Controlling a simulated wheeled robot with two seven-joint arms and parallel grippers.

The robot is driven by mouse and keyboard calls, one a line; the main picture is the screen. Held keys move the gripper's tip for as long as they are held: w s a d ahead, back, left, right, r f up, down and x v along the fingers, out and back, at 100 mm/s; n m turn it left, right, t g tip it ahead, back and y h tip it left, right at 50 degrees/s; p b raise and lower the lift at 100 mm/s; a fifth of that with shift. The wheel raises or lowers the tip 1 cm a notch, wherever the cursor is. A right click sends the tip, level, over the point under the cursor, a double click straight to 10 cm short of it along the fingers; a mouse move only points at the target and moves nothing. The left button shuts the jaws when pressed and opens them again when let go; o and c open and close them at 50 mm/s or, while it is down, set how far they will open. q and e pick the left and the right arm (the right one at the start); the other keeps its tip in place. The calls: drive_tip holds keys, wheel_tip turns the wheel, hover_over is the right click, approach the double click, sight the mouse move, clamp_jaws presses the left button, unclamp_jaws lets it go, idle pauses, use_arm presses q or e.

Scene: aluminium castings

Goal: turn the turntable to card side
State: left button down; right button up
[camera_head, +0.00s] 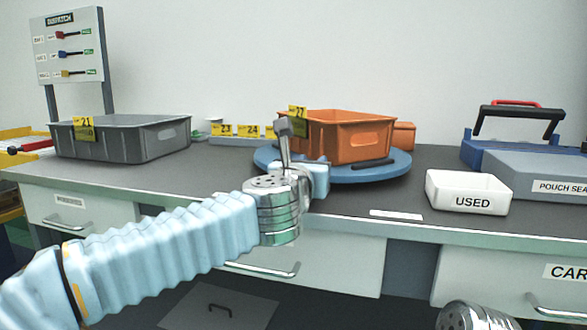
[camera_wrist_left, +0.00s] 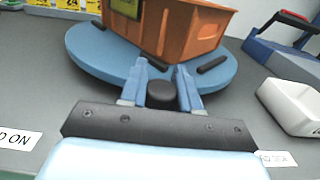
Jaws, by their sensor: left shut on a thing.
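The turntable (camera_head: 350,175) is a round blue disc on the grey bench, with an orange bin (camera_head: 352,138) marked 27 standing on it. It also shows in the left wrist view (camera_wrist_left: 95,62). Black grip bars lie on its top; one (camera_head: 373,163) is at the right front. My left gripper (camera_head: 318,178) is at the disc's front left edge. In the left wrist view its blue fingers (camera_wrist_left: 161,80) are shut on a round black knob (camera_wrist_left: 161,95) at the disc's near edge.
A white USED tray (camera_head: 467,193) stands right of the turntable, near a grey pouch sealer box (camera_head: 545,177). A grey bin (camera_head: 120,138) is at the left. A white label strip (camera_head: 396,214) lies near the bench's front edge.

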use_arm(q)
drive_tip(key=d+n+y, duration=0.1)
drive_tip(key=d, duration=0.1)
drive_tip(key=s+d+n+t+y+p, duration=0.1)
drive_tip(key=d+y, duration=0.1)
drive_tip(key=d, duration=0.1)
drive_tip(key=shift+s+d+r+y, duration=0.1)
drive_tip(key=shift+s+y, duration=0.1)
drive_tip(key=shift+y, duration=0.1)
drive_tip(key=d+n+y+p, duration=0.2)
drive_tip(key=d+y+p, duration=0.1)
drive_tip(key=d, duration=0.1)
drive_tip(key=shift+s+r, duration=0.1)
drive_tip(key=shift+d+n+y+p, duration=1.2)
drive_tip(key=shift+d+y+p, duration=0.45)
drive_tip(key=shift+d+y, duration=0.1)
drive_tip(key=shift+w+f, duration=0.2)
drive_tip(key=c, duration=0.8)
unclamp_jaws()
